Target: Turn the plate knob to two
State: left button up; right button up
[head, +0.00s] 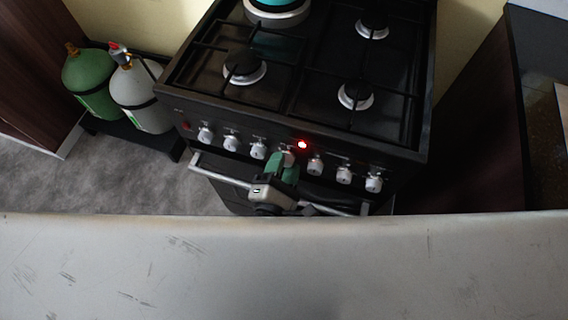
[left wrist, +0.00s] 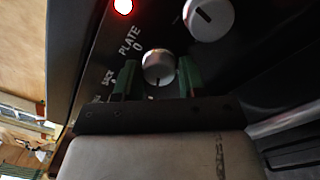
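The plate knob (left wrist: 158,68) is a light grey round dial on the stove's dark front panel, with "PLATE" and "0" printed beside it in the left wrist view. A short dark line shows on the knob near its lower edge in that view. My left gripper (left wrist: 157,80) has green fingers, one on each side of the knob, with narrow gaps visible between them and it. In the head view my left gripper (head: 283,166) is at the front panel, partly covering the plate knob (head: 288,157). My right gripper is not in view.
A red light (head: 302,145) glows above the knob row. A neighbouring knob (head: 315,166) is close on the right, and another (head: 259,151) on the left. The oven handle (head: 222,173) runs below. A teal pot (head: 277,6) stands on a back burner. Gas cylinders (head: 140,98) stand left.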

pick_arm(q)
jog(key=o, duration=0.3)
jog(key=shift+s, duration=0.1)
jog(key=b+v, duration=0.1)
jog(key=v, duration=0.9)
jog(key=shift+s+b, duration=0.3)
jog(key=shift+b, duration=0.05)
jog(key=shift+a, duration=0.15)
